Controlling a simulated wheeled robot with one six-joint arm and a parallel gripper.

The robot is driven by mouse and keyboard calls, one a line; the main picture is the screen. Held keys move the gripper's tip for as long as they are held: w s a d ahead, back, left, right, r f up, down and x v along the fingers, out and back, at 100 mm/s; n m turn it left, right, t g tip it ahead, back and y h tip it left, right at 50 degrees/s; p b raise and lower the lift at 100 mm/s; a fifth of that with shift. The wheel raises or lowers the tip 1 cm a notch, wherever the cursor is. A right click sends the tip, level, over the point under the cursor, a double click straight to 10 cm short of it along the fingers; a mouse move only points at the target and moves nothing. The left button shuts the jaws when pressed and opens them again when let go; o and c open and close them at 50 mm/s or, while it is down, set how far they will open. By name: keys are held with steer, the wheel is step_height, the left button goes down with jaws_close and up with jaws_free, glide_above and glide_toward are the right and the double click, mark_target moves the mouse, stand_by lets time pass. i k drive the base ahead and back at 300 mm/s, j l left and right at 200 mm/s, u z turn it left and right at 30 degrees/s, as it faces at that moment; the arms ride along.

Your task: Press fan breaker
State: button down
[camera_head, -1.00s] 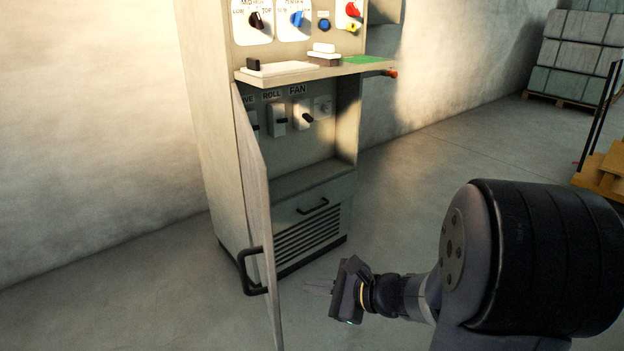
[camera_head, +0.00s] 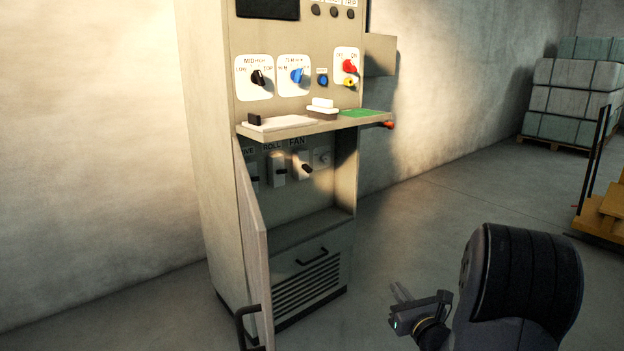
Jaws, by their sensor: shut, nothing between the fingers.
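The fan breaker (camera_head: 304,167) is a pale switch block with a dark lever, under the label FAN inside the cabinet's lower bay. It sits to the right of the ROLL breaker (camera_head: 277,170). A third breaker at the left is partly hidden by the open door (camera_head: 254,240). My gripper (camera_head: 398,291) is shut and empty, low at the right, in front of the cabinet and well apart from the breaker. Its fingers point up and to the left.
A shelf (camera_head: 285,129) juts out above the breakers, with a white block (camera_head: 322,107) and a green pad (camera_head: 362,113) on it. The open door with its dark handle (camera_head: 242,325) stands at the bay's left. Floor right of the cabinet is clear; stacked bales (camera_head: 570,90) stand far right.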

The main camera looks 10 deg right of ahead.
mark_target(306, 166)
steer(key=i+l+u, duration=0.3)
steer(key=i+l, duration=0.15)
steer(key=i, duration=0.15)
steer(key=i+l+u, duration=0.25)
steer(key=i+l, duration=0.3)
steer(key=i+l+u, duration=0.3)
steer(key=i+l, duration=0.15)
steer(key=l, duration=0.3)
